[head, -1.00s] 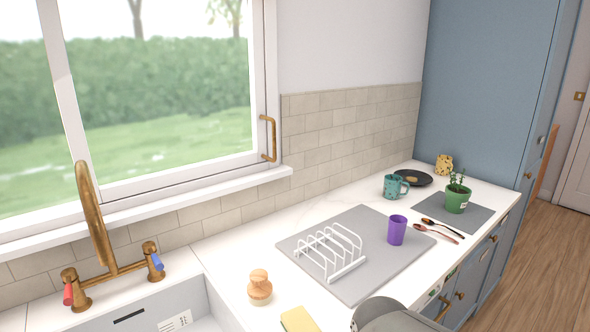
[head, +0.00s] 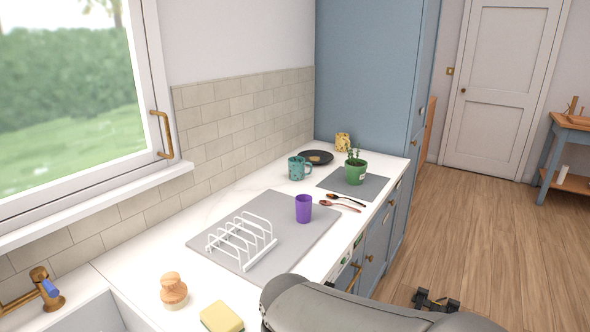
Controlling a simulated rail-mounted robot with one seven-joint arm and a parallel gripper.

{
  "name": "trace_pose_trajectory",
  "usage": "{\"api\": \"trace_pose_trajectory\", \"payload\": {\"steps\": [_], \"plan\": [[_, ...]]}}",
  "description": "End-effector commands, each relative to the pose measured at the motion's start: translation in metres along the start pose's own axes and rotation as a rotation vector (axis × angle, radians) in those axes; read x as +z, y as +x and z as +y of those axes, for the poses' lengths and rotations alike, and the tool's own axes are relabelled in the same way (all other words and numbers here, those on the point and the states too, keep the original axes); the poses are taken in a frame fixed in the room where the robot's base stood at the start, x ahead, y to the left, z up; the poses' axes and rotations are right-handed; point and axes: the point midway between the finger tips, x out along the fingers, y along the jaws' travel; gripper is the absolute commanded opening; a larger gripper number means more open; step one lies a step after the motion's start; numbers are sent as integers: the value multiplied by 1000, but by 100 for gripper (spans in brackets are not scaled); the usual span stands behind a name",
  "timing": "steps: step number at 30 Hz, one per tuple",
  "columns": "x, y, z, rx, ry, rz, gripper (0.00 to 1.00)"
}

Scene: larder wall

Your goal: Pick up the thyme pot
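The thyme pot (head: 356,173) is a green pot with a pale label and a small leafy plant. It stands upright on a dark grey mat (head: 372,188) towards the far end of the white counter, with nothing touching it. My gripper (head: 436,299) seems to be the small dark part at the bottom of the head view, beyond my grey arm. It is over the floor side of the counter, well apart from the pot. Its fingers are too small and partly hidden to tell whether they are open or shut.
A teal patterned mug (head: 297,168), a dark plate (head: 317,157) and a yellow patterned cup (head: 342,142) stand behind the pot. A tall blue cabinet (head: 370,75) closes the far end.

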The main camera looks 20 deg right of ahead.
Motion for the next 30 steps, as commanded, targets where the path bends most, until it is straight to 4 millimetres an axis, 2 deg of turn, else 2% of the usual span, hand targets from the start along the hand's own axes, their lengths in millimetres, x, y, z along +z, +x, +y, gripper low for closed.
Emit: {"api": "trace_pose_trajectory", "payload": {"steps": [14, 15, 21, 22, 30], "plan": [[0, 0, 0, 0, 0, 0, 38], [0, 0, 0, 0, 0, 0, 41], [0, 0, 0, 0, 0, 0, 97], [0, 0, 0, 0, 0, 0, 100], [0, 0, 0, 0, 0, 0, 100]]}}
